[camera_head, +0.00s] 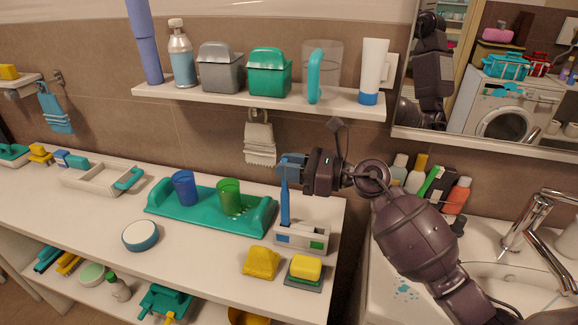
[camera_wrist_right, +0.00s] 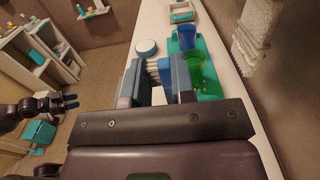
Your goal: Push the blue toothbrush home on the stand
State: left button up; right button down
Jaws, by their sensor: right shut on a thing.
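The blue toothbrush (camera_head: 285,205) stands about upright, its lower end at the white stand (camera_head: 301,251). I cannot tell how deep it sits. The stand has a blue and a green marked place on its front; the brush is over the blue side. My right gripper (camera_head: 288,165) is shut on the toothbrush near its top. In the right wrist view the brush's bristles (camera_wrist_right: 153,68) show between the fingers (camera_wrist_right: 157,84). My left gripper (camera_wrist_right: 72,101) shows small at the left of the wrist view, empty, its fingers apart; it is outside the head view.
A teal tray (camera_head: 188,221) with a blue cup (camera_head: 184,188) and a green cup (camera_head: 230,197) is left of the stand. A yellow sponge (camera_head: 261,263) and a yellow soap (camera_head: 306,268) lie in front. A shelf (camera_head: 220,98) with bottles and bins hangs above.

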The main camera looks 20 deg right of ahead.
pick_arm(q)
jog(key=shift+w, duration=0.2)
pick_arm(e)
jog(key=shift+f, duration=0.15)
